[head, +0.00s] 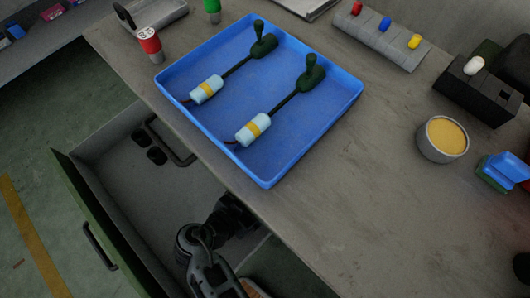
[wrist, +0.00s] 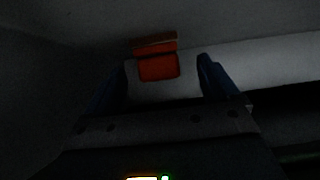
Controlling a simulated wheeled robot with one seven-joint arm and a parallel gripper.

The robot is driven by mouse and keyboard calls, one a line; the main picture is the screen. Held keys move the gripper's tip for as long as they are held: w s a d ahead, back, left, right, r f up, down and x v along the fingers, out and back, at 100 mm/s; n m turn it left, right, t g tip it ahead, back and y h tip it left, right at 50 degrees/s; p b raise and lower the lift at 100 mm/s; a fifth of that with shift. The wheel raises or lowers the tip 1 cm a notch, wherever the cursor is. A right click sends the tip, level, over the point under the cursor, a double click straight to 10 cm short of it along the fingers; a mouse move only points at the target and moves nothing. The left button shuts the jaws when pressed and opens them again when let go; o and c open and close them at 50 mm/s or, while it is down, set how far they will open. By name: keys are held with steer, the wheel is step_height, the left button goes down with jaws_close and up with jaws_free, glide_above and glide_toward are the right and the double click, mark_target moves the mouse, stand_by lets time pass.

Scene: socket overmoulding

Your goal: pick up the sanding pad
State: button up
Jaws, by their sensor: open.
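The wrist view is dark. An orange block with a brown edge (wrist: 158,65), which looks like the sanding pad, is ahead of my gripper (wrist: 165,60). The block shows between the two blue fingers, which stand apart with a gap on each side of it. I cannot tell how far the block is beyond the fingertips. In the head view my arm reaches over the open drawer (head: 130,178) below the bench, and its dark end hides part of the drawer. I cannot make out the orange block there.
The grey bench (head: 345,200) borders the drawer. A blue tray (head: 310,150) holds two cable parts with pale blue plugs. A tin (head: 442,140) and a blue-and-green block (head: 507,170) stand on the bench's right.

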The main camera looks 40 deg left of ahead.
steer(key=shift+x, duration=1.95)
steer(key=shift+d, duration=0.1)
steer(key=shift+c, duration=0.4)
steer(key=c, duration=1.1)
